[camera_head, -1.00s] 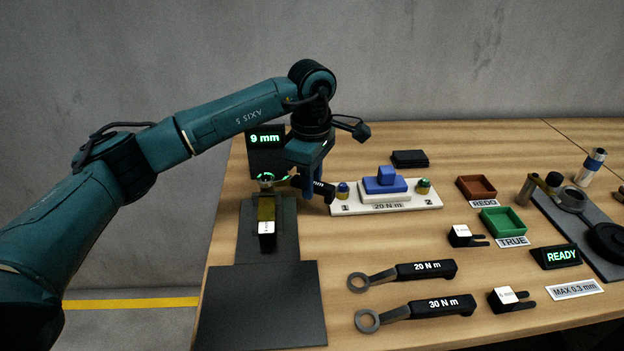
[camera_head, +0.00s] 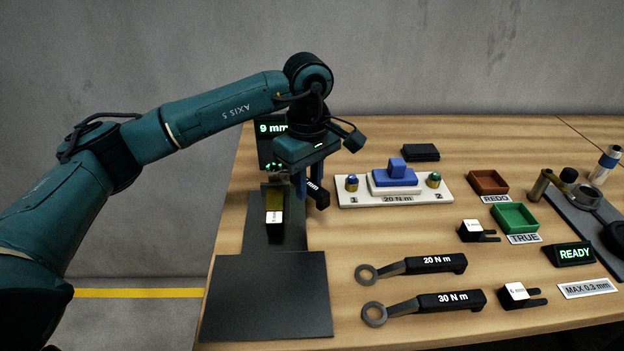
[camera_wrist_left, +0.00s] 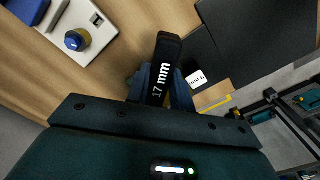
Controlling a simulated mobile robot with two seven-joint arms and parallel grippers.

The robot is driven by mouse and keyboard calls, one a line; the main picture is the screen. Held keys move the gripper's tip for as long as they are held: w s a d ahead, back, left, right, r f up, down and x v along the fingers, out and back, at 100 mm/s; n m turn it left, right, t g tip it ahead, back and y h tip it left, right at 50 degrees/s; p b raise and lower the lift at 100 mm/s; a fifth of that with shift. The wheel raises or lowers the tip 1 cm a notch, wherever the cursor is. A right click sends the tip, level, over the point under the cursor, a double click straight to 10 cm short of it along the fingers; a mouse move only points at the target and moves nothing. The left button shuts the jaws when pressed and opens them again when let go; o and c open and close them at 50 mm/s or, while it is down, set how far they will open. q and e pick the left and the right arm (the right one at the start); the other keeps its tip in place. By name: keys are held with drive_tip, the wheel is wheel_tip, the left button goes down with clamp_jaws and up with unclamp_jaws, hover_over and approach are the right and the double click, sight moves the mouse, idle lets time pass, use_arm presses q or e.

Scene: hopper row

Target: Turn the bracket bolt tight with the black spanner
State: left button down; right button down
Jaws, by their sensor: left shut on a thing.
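My left gripper (camera_head: 309,183) is shut on a black spanner handle (camera_head: 317,188) marked 17 mm. The handle also shows between the fingers in the left wrist view (camera_wrist_left: 162,70). Its working end is hidden by the gripper. The gripper is beside a brass-coloured post (camera_head: 274,196) on a dark stand, near a "9 mm" display (camera_head: 271,129). A white plate (camera_head: 420,198) marked 20 N m carries a blue block (camera_head: 395,178) between bolt 1 (camera_head: 352,183) and bolt 2 (camera_head: 434,180). The held handle is apart from bolt 1. My right gripper is not in view.
Spanners marked 20 N m (camera_head: 434,263) and 30 N m (camera_head: 449,301) lie in front. A brown tray (camera_head: 488,182), green tray (camera_head: 515,217) and READY display (camera_head: 570,254) are to the right. A dark mat (camera_head: 265,295) lies at front left.

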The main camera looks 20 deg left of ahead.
use_arm(q)
drive_tip(key=shift+s+a+f+m+b, duration=0.1)
drive_tip(key=shift+s+a+m+b, duration=0.45)
drive_tip(key=shift+s+m, duration=0.65)
drive_tip(key=shift+w+a, duration=0.1)
drive_tip(key=shift+w, duration=0.05)
drive_tip(key=shift+s+a+f+m, duration=0.1)
drive_tip(key=shift+s+a+m, duration=0.1)
drive_tip(key=shift+m, duration=0.2)
drive_tip(key=shift+s+a+m+b, duration=0.75)
drive_tip(key=shift+s+a+m, duration=0.15)
drive_tip(key=shift+m, duration=0.5)
